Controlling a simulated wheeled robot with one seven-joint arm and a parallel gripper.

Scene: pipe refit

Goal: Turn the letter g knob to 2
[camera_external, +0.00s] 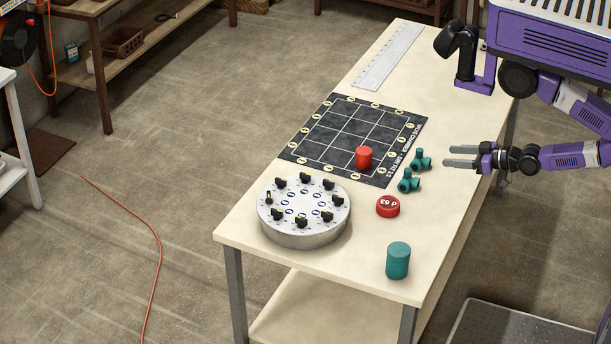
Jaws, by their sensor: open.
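A round metal dial plate (304,234) sits at the near left of the table. It carries a ring of several black knobs, such as one at its back (280,183) and one at its front (301,222). Blue-ringed letter marks stand beside the knobs. They are too small to read, so I cannot tell which knob is g or where it points. My gripper (446,156) is open and empty. It is level above the table's right edge, pointing left, well apart from the dial plate.
The table (362,284) also holds a black grid mat (320,151) with a red cylinder (364,158), two teal pipe fittings (421,160), a red round cap (388,206), a teal cylinder (398,260) and a ruler (389,56). The fittings and cap lie between my gripper and the dial plate.

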